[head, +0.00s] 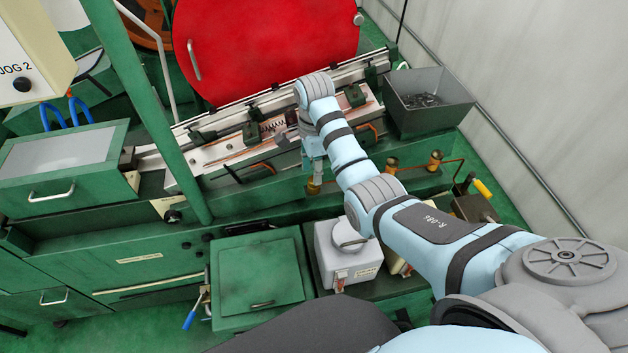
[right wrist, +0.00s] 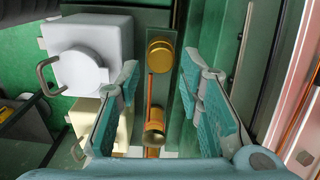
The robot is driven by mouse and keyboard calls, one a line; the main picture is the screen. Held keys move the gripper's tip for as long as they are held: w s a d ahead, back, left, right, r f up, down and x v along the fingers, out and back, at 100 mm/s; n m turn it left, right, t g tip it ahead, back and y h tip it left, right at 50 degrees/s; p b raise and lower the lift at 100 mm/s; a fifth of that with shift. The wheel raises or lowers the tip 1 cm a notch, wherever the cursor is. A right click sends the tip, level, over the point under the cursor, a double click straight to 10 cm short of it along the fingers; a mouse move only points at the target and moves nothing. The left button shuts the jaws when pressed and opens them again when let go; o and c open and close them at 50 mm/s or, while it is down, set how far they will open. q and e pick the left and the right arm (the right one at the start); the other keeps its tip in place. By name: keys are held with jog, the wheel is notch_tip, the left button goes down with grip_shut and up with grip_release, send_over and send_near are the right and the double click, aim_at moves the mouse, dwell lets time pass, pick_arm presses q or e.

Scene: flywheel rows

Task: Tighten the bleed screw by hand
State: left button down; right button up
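Several brass fittings sit along a green rail of the machine; I cannot tell which is the bleed screw. In the head view one brass fitting (head: 313,187) is just below my right gripper (head: 314,168), and two more, a middle fitting (head: 391,164) and a right fitting (head: 434,158), stand to its right. In the right wrist view, a round brass cap (right wrist: 160,52) and a nearer brass fitting (right wrist: 155,118) lie in the gap between the fingers. My right gripper (right wrist: 162,78) is open and empty, pointing down at the rail. My left gripper is out of view.
A white box with a round lid (head: 365,262) stands in front of the rail, also in the right wrist view (right wrist: 115,40). A grey bin (head: 440,115) of small dark parts is at the right. A green post (head: 150,110) rises at left; a red cover (head: 265,45) is behind.

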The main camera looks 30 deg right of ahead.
jog(key=n, duration=1.4)
jog(key=shift+w+n, duration=0.1)
jog(key=shift+n, duration=0.3)
jog(key=n, duration=0.4)
jog(key=shift+n, duration=0.3)
